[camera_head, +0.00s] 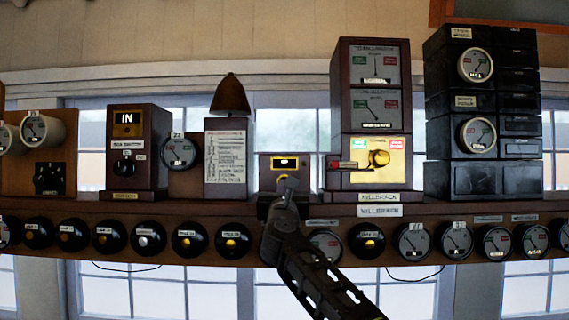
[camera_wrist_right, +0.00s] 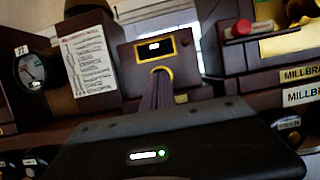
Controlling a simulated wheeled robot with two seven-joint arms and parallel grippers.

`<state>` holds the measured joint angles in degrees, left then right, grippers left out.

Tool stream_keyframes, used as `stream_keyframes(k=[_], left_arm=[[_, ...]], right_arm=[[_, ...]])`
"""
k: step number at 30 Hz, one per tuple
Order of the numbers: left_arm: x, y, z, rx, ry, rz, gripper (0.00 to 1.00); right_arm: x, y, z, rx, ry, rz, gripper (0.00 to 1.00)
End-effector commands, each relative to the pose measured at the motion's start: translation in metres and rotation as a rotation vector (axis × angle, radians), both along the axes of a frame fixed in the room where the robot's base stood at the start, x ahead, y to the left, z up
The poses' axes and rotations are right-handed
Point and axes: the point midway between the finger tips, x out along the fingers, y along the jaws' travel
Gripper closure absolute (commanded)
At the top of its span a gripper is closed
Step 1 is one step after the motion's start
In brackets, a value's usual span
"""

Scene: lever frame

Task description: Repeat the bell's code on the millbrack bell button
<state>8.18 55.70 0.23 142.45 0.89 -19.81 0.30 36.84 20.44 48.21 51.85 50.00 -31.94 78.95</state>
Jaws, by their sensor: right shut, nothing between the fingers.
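The bell (camera_head: 231,95), a brown dome, stands on a box with a printed code card (camera_head: 226,158), which also shows in the right wrist view (camera_wrist_right: 90,62). Right of it is a small dark box (camera_head: 270,163) with a brass-framed lit window, the likely bell button unit; the button itself is hidden behind my fingers. The box shows in the wrist view too (camera_wrist_right: 128,54). My right gripper (camera_head: 287,183) is shut and empty, its tips at the lower front of this box. I cannot tell whether they touch it. My left gripper is not in view.
The Millbrack instrument (camera_head: 342,95), with two dials and a lit yellow panel (camera_head: 375,150), stands close right of the box. A MILLBRACK label (camera_head: 380,211) is on the shelf edge below. Several round knobs and dials line the shelf front (camera_head: 190,240). A dark cabinet (camera_head: 480,178) stands farther right.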

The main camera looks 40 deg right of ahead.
Motion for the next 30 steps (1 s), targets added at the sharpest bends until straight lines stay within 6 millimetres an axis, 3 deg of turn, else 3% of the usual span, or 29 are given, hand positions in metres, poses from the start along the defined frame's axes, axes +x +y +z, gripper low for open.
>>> stream_keyframes(k=[9, 22, 30], left_arm=[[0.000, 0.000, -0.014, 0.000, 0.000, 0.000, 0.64], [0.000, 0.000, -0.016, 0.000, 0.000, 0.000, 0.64], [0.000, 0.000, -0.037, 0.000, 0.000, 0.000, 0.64]], right_arm=[[-0.011, 0.008, -0.002, -0.001, -0.001, -0.002, 1.00], [-0.014, 0.011, -0.001, 0.000, 0.000, -0.001, 1.00], [-0.032, 0.027, -0.004, -0.003, 0.000, -0.001, 1.00]])
